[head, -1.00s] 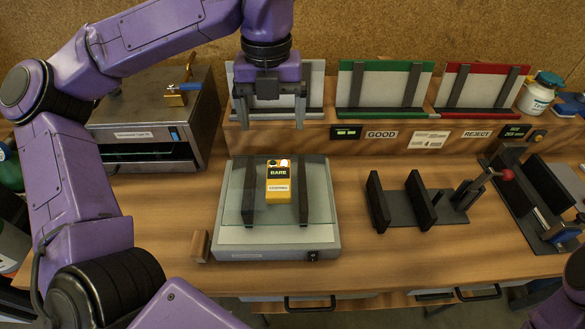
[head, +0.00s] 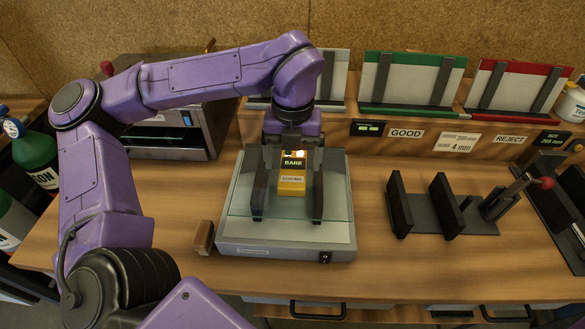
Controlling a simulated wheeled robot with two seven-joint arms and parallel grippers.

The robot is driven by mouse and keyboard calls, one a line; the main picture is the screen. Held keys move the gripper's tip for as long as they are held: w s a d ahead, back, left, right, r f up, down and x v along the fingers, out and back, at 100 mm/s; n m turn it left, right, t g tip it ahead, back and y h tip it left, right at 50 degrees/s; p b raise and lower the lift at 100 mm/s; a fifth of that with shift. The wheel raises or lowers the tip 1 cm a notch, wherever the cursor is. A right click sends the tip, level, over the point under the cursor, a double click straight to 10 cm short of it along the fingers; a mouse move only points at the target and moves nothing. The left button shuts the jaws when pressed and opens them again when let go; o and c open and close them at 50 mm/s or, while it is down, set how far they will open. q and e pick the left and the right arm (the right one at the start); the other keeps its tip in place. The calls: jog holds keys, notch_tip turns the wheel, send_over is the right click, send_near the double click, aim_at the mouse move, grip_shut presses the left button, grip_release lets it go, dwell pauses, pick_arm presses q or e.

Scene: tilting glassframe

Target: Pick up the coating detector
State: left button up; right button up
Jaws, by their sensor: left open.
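The coating detector (head: 291,184), a small yellow block with a black display reading "BARE", sits on a glass sheet (head: 338,207) over a grey flat-topped unit (head: 234,234). Dark bars run along the glass on both sides of the detector. My left gripper (head: 292,166) is open and points down over the detector's far end, with one finger on each side. The fingertips blend into the dark bars, so I cannot tell whether they touch anything. My right gripper is out of view.
A small wooden block (head: 202,237) stands left of the grey unit. A black slotted fixture (head: 461,222) with a red-knobbed lever is at right. Green-edged GOOD (head: 413,80) and red-edged REJECT (head: 515,88) racks stand behind. A metal oven-like box (head: 190,140) is at back left.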

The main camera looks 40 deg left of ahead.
aim_at(293, 172)
pick_arm(q)
notch_tip(293, 172, down, 3)
jog(key=shift+r, duration=0.1)
jog(key=c, duration=1.3)
